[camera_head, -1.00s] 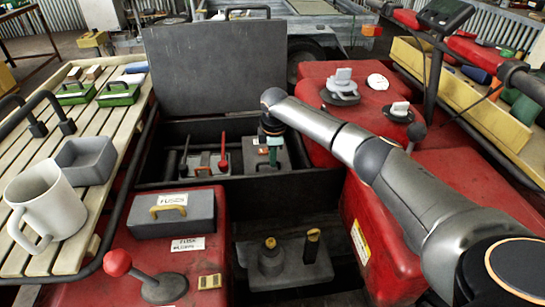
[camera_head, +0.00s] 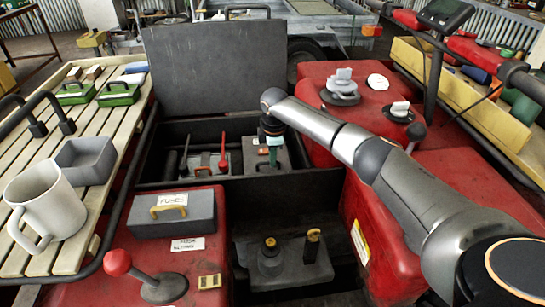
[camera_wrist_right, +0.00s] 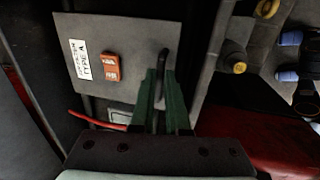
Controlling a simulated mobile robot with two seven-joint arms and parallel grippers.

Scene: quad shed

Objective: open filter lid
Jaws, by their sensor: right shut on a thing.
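In the head view the grey plate (camera_head: 287,158) lies in the black bay, partly hidden by my right gripper. My right gripper (camera_wrist_right: 158,75), with green fingers, is shut on the handle; it also shows in the head view (camera_head: 273,155) at the end of the arm. The plate looks closed or nearly so. My left gripper is not in view.
A raised dark lid (camera_head: 215,70) stands behind the bay. A red lever (camera_head: 223,155) rises left of my gripper. A grey fuse box (camera_head: 172,213) sits at front left, and a battery-like block (camera_head: 285,265) in the front bay. Red bodywork (camera_head: 410,220) flanks the right.

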